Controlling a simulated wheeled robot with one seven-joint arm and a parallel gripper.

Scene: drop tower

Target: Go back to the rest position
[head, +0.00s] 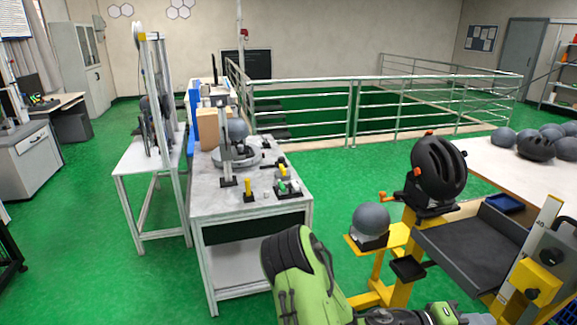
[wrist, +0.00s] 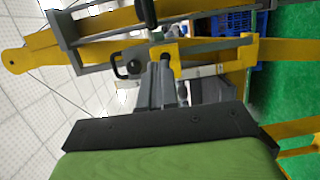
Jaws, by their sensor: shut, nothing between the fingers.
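My gripper (wrist: 157,72) shows in the wrist view as grey fingers past a black bracket and my green arm link. The fingers are shut with nothing between them. Behind them are yellow and grey parts of a frame; I cannot tell how far away. In the head view my green arm rises at the bottom centre and bends to the right along the bottom edge, in front of the yellow drop tower (head: 402,291). My gripper cannot be made out there.
A black helmet (head: 438,172) sits on the tower, with a grey ball (head: 371,219) on a yellow holder. A white table (head: 490,170) with several balls stands at right. A grey-topped bench (head: 215,195) stands left of my arm. Green floor (head: 340,170) is free between them.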

